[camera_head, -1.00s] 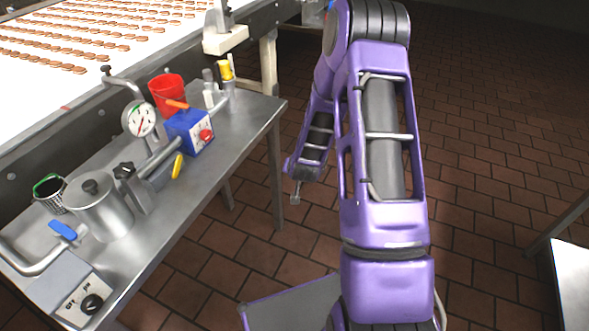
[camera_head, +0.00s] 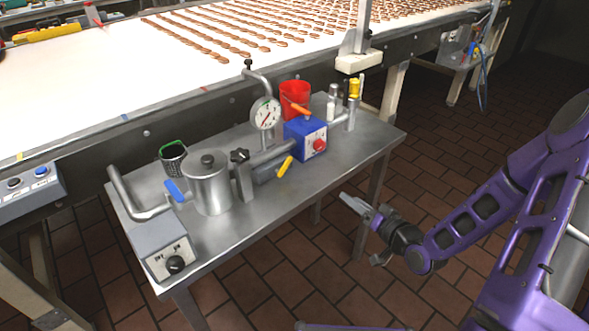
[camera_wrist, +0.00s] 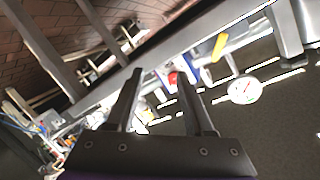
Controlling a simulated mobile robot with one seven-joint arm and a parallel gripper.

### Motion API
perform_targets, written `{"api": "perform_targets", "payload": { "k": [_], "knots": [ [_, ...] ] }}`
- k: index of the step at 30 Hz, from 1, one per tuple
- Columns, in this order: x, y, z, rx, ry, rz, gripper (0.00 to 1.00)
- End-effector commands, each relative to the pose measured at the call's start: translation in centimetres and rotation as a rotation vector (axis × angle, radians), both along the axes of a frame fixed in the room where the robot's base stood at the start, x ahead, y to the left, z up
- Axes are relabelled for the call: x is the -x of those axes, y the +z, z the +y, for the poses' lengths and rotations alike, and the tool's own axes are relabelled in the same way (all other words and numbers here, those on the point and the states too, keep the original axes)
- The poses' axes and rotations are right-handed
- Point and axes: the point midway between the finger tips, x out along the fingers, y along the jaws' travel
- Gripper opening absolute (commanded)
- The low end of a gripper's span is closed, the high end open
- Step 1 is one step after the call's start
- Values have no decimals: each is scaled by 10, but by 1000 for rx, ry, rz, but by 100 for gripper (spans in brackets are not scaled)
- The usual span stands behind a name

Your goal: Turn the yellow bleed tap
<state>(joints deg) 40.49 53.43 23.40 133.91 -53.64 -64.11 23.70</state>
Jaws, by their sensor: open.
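The yellow bleed tap (camera_head: 285,166), a small yellow lever, hangs tilted at the front of the pipework on the steel table, below the blue box. It also shows in the wrist view (camera_wrist: 219,47), up and right of my fingertips. My gripper (camera_head: 349,202) is out in front of the table's right part, right of the tap and apart from it. In the wrist view my gripper (camera_wrist: 158,75) has its two dark fingers spread with nothing held between them.
Round the tap stand a dial gauge (camera_head: 265,113), a blue box (camera_head: 306,137) with a red knob, a red bucket (camera_head: 295,94), a yellow-capped fitting (camera_head: 354,89) and a steel pot (camera_head: 208,186). The table's front edge (camera_head: 262,232) lies between gripper and tap. The conveyor (camera_head: 110,80) runs behind.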

Motion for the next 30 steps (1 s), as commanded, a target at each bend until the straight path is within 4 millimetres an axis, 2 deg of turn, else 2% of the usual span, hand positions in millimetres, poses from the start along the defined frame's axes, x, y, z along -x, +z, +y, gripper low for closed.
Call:
{"api": "perform_targets", "payload": {
  "k": [3, 6, 11, 17, 30],
  "knots": [
    [26, 24, 22, -118, 104, -71, 52],
    [40, 38, 33, -179, 161, -107, 52],
    [45, 47, 42, -212, 196, -126, 52],
    [24, 46, 64, -211, 199, -127, 52],
    [-44, 45, 131, -209, 196, -126, 52]
  ]
}}
